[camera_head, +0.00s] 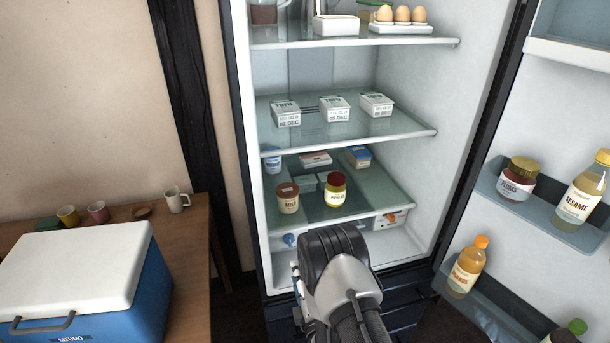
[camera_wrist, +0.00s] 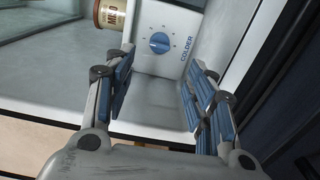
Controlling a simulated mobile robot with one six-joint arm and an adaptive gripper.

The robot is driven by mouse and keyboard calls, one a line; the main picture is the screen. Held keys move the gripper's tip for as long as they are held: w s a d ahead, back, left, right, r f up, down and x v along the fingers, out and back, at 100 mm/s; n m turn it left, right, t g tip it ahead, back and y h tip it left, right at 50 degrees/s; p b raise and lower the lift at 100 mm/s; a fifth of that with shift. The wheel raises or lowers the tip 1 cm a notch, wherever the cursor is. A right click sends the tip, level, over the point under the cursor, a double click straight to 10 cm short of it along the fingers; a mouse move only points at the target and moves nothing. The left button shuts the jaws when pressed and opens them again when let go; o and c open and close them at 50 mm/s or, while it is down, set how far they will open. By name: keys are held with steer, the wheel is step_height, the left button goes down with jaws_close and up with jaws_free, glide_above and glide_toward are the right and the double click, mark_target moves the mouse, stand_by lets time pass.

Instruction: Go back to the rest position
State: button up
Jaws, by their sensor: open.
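My gripper shows in the wrist view (camera_wrist: 160,95) with its two blue-padded fingers spread apart and nothing between them. A white panel with a blue dial (camera_wrist: 160,42) marked COLDER lies beyond the fingertips. In the head view my arm reaches from the bottom toward the lower part of the open fridge (camera_head: 262,205). The blue dial also shows in the head view (camera_head: 289,240), just left of my wrist. A jar labelled MISO (camera_wrist: 110,13) stands at the top of the wrist view.
The fridge shelves hold the miso jar (camera_head: 288,198), a yellow jar with a red lid (camera_head: 335,190) and white tubs (camera_head: 335,108). The open door (camera_head: 560,110) with bottles stands at right. A blue cooler (camera_head: 150,285) sits on a wooden table (camera_head: 190,240) at left.

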steer(key=w+d+r+m+g+h, duration=0.25)
steer(key=w+r+m, duration=0.35)
steer(key=r, duration=0.6)
steer(key=s+d+r+m+g, duration=0.4)
steer(key=s+d+r+m, duration=0.15)
steer(key=r, duration=0.45)
steer(key=s+d+r+m+g, duration=0.2)
steer(key=s+m, duration=0.1)
steer(key=s, duration=0.8)
steer(key=s+d+r+m+g+h, duration=0.1)
steer(key=s+d+r+m+g, duration=0.1)
steer(key=s, duration=0.9)
steer(key=s+d+r+m+g+h, duration=0.1)
steer(key=s+d+r+m+g, duration=0.1)
steer(key=s, duration=0.9)
steer(key=d+r+m, duration=0.1)
steer(key=d+m, duration=0.1)
steer(key=m, duration=0.1)
steer(key=shift+s+r, duration=0.15)
steer(key=shift+r, duration=0.15)
